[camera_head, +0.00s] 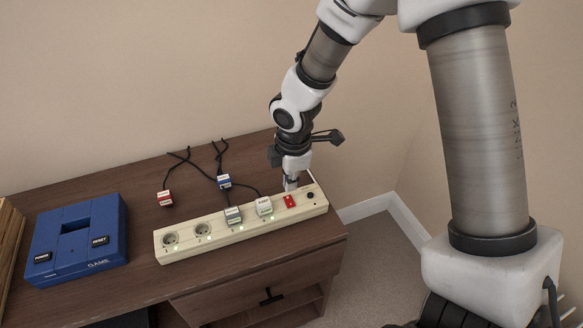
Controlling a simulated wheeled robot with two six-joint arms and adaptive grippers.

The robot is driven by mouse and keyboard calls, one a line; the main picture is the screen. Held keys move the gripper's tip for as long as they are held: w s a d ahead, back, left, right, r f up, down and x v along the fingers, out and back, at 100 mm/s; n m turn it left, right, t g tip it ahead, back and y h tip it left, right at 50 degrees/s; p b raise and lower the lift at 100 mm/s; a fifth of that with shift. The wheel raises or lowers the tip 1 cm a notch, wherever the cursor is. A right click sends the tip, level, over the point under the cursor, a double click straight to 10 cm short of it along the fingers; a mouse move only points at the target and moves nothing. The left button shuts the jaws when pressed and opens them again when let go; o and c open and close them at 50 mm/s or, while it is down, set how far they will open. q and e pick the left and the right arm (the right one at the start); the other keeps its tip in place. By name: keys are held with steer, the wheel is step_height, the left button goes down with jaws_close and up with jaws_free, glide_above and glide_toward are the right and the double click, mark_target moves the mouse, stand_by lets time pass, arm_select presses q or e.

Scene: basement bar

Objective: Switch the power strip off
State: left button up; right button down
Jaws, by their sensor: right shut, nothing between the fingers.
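The cream power strip (247,238) lies across the front right of the brown cabinet top. It has a red switch (289,201) and a small black round part (310,195) near its right end. Several small green lights glow along it. A grey-white plug (233,216) and a white plug (264,206) sit in its sockets; two sockets at the left are empty. My right gripper (290,184) points down, shut and empty, with its tips at the strip's back edge just behind the red switch. I cannot tell whether they touch it. My left gripper is not in view.
A red plug (165,198) and a blue plug (224,181) with black cords lie behind the strip. A blue game console (77,240) stands at the left. The wall (130,80) is close behind. The cabinet (215,290) ends just right of the strip.

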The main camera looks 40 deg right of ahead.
mark_target(291, 202)
step_height(291, 202, down, 4)
steer(key=shift+w+r+b, duration=0.15)
steer(key=shift+r+b, duration=0.05)
steer(key=shift+b, duration=0.15)
steer(key=shift+f, duration=0.1)
steer(key=shift+f, duration=0.15)
steer(key=shift+s+a+b, duration=0.15)
steer(key=shift+s+b, duration=0.15)
steer(key=shift+s, duration=0.4)
